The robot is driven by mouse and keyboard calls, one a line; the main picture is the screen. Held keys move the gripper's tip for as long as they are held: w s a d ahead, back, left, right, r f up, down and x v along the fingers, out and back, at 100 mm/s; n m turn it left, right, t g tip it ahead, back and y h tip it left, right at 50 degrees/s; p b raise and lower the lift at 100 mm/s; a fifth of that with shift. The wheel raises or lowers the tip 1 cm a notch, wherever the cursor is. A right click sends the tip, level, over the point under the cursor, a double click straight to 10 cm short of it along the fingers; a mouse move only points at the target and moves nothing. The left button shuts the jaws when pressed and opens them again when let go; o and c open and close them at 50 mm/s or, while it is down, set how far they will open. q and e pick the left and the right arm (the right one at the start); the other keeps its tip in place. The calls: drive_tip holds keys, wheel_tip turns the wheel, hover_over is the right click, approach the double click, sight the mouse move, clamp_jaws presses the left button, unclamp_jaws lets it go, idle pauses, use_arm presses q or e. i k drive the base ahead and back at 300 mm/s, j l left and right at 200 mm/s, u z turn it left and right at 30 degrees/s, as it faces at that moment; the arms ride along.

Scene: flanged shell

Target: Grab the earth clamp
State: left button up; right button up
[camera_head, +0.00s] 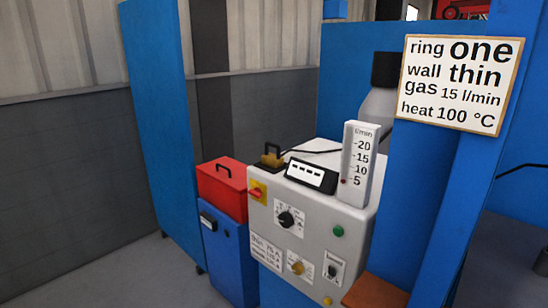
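A brass-coloured piece with a dark handle (271,158) sits on the top left of the grey machine (300,220); it looks like the earth clamp, but it is too small to be sure. A thin black cable runs from near it to the right across the machine's top. Neither of my grippers is in view.
A red box (222,186) sits on a blue cabinet (228,255) left of the machine. A flow gauge (359,160) and black display (310,174) are on top. A gas bottle (378,105) stands behind. A sign (458,84) hangs right. Floor at left is clear.

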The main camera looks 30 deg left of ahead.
sight(274, 161)
drive_tip(key=i+j, duration=0.1)
drive_tip(key=j, duration=0.3)
drive_tip(key=i+j, duration=0.1)
drive_tip(key=j, duration=0.25)
drive_tip(key=i+j, duration=0.1)
drive_tip(key=j, duration=0.3)
drive_tip(key=i+j+u, duration=0.1)
drive_tip(key=j, duration=0.25)
drive_tip(key=i+j, duration=0.1)
drive_tip(key=j, duration=0.3)
